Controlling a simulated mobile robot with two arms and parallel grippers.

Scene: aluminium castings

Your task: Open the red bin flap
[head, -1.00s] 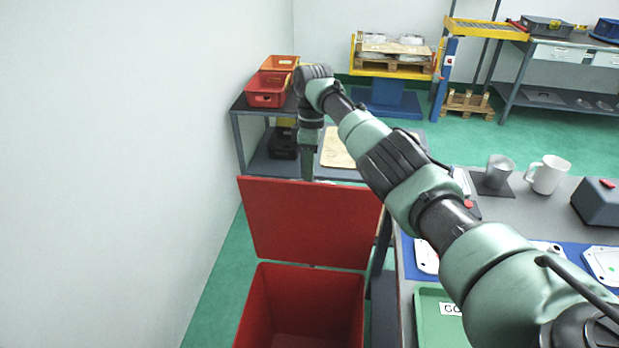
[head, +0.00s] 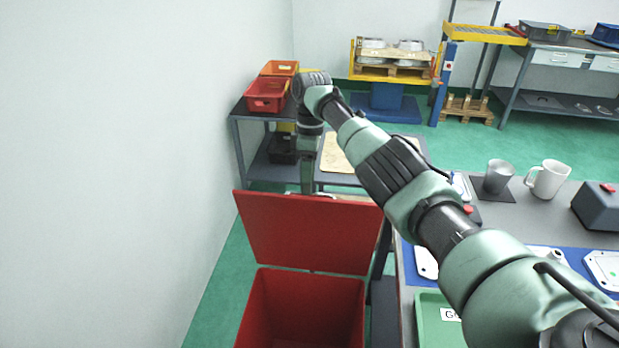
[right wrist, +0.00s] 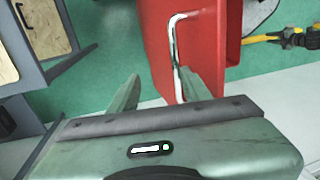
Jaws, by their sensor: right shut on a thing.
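The red bin (head: 262,318) stands open at the lower middle of the head view, and its inside shows. Its red flap (head: 305,235) is raised steeply along the bin's far edge. My right gripper (head: 306,188) is behind the flap's top edge, its fingertips hidden there in the head view. In the right wrist view, the flap (right wrist: 222,45) carries a shiny metal bar handle (right wrist: 174,45). The handle runs between the two fingers of my right gripper (right wrist: 160,90), which is shut on it. My left gripper is out of view.
A white wall (head: 110,180) is close on the left. Behind the flap stands a grey shelf (head: 243,150) with red and orange bins (head: 267,95). On the right, a grey worktable (head: 555,205) holds mugs and a green tray (head: 432,325).

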